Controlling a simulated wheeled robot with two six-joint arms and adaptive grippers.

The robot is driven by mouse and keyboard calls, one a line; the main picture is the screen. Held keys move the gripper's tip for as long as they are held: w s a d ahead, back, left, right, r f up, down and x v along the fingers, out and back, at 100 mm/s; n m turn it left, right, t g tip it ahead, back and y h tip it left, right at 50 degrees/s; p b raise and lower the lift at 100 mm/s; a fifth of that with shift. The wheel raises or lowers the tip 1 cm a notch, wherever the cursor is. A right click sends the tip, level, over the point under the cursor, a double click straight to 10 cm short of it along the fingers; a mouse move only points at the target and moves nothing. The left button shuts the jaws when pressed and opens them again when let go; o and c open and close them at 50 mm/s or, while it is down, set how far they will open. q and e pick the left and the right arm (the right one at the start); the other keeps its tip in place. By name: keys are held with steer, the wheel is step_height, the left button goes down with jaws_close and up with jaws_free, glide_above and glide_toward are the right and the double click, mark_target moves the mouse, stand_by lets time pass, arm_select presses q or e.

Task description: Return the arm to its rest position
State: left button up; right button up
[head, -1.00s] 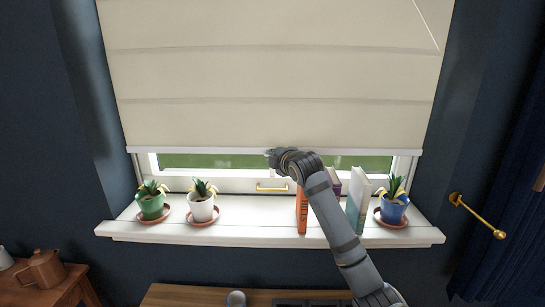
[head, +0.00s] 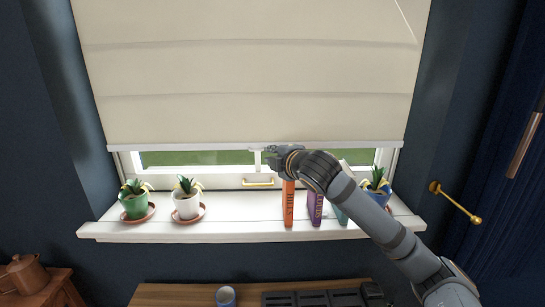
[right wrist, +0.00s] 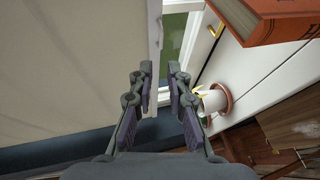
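My right arm (head: 385,228) comes in from the lower right in the head view and reaches up to the window. Its gripper (head: 267,152) is in front of the window, near the lower edge of the blind (head: 250,85) and above the orange book (head: 288,208). In the right wrist view the gripper's two fingers (right wrist: 160,74) stand apart with a gap between them. I see nothing held in the gap; the window and blind edge show behind it. My left arm and gripper are not in view.
The white sill (head: 240,230) holds a green pot (head: 135,207), a white pot (head: 187,207), a purple book (head: 315,208), a teal book (head: 341,213) and a blue pot (head: 380,195). A brass rod (head: 455,203) sticks out at right. A wooden desk (head: 180,294) is below.

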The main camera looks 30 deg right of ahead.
steer(key=shift+s+a, duration=0.15)
steer(key=shift+s, duration=0.25)
